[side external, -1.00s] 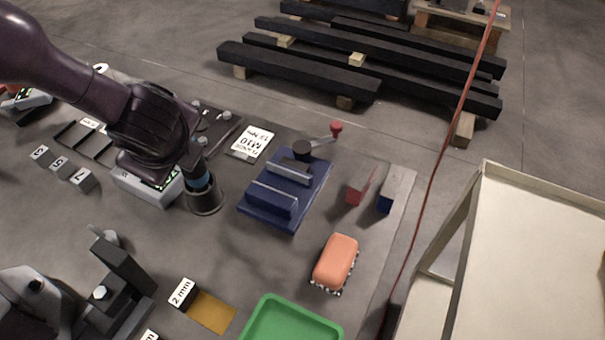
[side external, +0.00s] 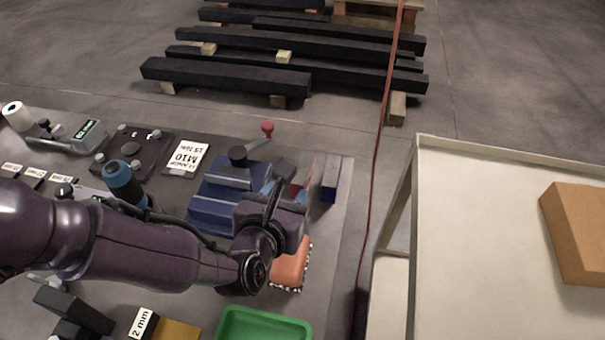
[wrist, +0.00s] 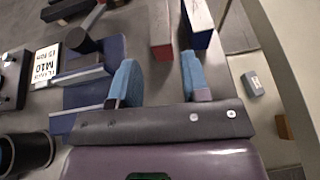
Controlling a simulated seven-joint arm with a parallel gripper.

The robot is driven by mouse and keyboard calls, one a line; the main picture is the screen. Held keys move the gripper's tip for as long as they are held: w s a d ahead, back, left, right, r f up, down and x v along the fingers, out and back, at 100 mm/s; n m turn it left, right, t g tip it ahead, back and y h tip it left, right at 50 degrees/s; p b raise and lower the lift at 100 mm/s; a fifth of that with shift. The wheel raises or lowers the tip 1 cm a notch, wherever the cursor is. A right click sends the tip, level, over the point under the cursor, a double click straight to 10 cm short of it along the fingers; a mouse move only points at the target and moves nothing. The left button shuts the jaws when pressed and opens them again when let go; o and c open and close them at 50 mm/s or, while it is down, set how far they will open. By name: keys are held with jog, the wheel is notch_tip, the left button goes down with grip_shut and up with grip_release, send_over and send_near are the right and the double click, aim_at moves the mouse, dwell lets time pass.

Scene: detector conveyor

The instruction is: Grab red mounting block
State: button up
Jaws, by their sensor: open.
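The red mounting block (wrist: 162,32), with a pale top and a red end face, lies in the wrist view just ahead of the fingertips, lined up with the gap between them. In the side view the red block (side external: 304,174) shows only in part behind my gripper. My gripper (wrist: 158,75) is open and empty, its two blue fingers apart. In the side view my gripper (side external: 284,188) hangs over the bench between the blue vise and the blocks.
A blue-ended block (wrist: 199,22) stands close right of the red one. The blue vise (side external: 222,205) with its crank is to the left. A orange-pink sponge-like brush (side external: 289,268) and green tray (side external: 262,327) lie nearer. A white cart (side external: 480,220) stands right.

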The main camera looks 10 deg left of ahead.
aim_at(300, 174)
jog(key=shift+x, duration=4.15)
jog(key=shift+a, duration=0.1)
grip_shut()
jog(key=shift+r, duration=0.1)
